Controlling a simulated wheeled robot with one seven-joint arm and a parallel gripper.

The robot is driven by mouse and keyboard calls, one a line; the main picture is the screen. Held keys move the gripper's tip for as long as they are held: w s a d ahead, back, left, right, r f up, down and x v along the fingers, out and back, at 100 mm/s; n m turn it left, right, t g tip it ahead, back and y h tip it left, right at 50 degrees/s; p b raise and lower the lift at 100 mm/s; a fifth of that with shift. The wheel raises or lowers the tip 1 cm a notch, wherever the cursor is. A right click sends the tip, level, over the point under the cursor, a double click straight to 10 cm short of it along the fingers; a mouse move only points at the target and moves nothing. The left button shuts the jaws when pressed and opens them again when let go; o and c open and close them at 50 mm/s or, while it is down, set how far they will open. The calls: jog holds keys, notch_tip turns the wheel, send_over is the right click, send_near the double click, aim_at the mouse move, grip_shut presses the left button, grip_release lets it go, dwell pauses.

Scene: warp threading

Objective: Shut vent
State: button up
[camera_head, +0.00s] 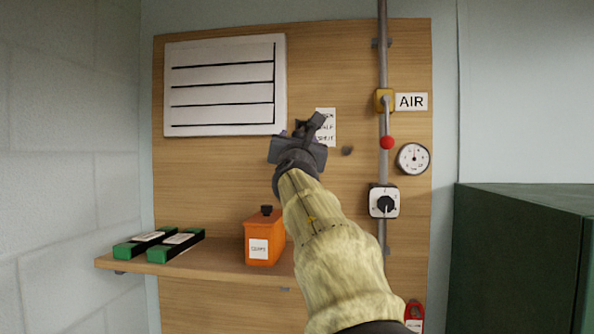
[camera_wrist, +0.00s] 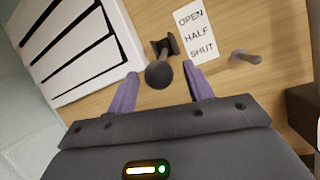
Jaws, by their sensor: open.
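The vent is a white louvred panel (camera_head: 222,88) at the upper left of the wooden board, with dark lines between its slats; it also shows in the wrist view (camera_wrist: 68,42). A dark lever with a round knob (camera_wrist: 159,74) stands out from the board beside the vent. A white label reading OPEN, HALF, SHUT (camera_wrist: 196,33) is right of the lever. My gripper (camera_head: 308,128) is raised in front of the board, open, its two purple fingers either side of the knob in the wrist view. I cannot tell whether they touch it. In the head view my gripper hides the lever.
A short peg (camera_wrist: 247,57) sticks out right of the label. A grey pipe (camera_head: 383,60) carries a yellow valve with a red knob (camera_head: 387,142). A gauge (camera_head: 413,158) and rotary switch (camera_head: 384,202) are nearby.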

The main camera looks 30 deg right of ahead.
jog(key=b+v, duration=0.6)
jog(key=v, duration=0.8)
jog(key=shift+s, duration=0.3)
jog(key=shift+a+f, duration=0.1)
jog(key=shift+f, duration=0.05)
